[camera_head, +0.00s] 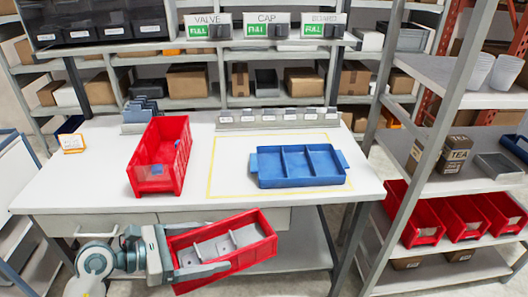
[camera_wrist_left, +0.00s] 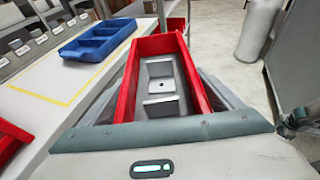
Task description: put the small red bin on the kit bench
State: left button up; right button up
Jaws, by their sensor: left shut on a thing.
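The small red bin (camera_head: 257,256) with grey metal parts inside is in my left gripper (camera_head: 208,270), in front of the kit bench (camera_head: 110,187). The gripper is shut on it, and the bin looks slightly tilted in the head view. In the left wrist view the bin (camera_wrist_left: 197,80) lies between the fingers of the left gripper (camera_wrist_left: 160,100), to the right of the bench edge. The bench top carries a longer red bin (camera_head: 175,172) at left and a blue divided tray (camera_head: 262,180) inside a yellow outline. My right gripper is not seen.
A row of small grey card holders (camera_head: 270,124) runs along the bench's back, with a blue-grey rack (camera_head: 145,127) at back left. A small sign (camera_head: 73,143) stands at left. A metal shelf post (camera_head: 432,140) rises at right. Bare bench top shows between the red bin and tray.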

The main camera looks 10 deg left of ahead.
aim_at(229, 163)
jog(key=i+l+u, duration=0.3)
jog(key=l+u, duration=0.3)
jog(key=i+l+u, duration=0.15)
jog(key=l+u, duration=0.15)
jog(key=l, duration=0.2)
jog(key=l+u, duration=0.1)
jog(key=l, duration=0.35)
jog(key=k+l+u, duration=0.1)
jog(key=l, duration=0.35)
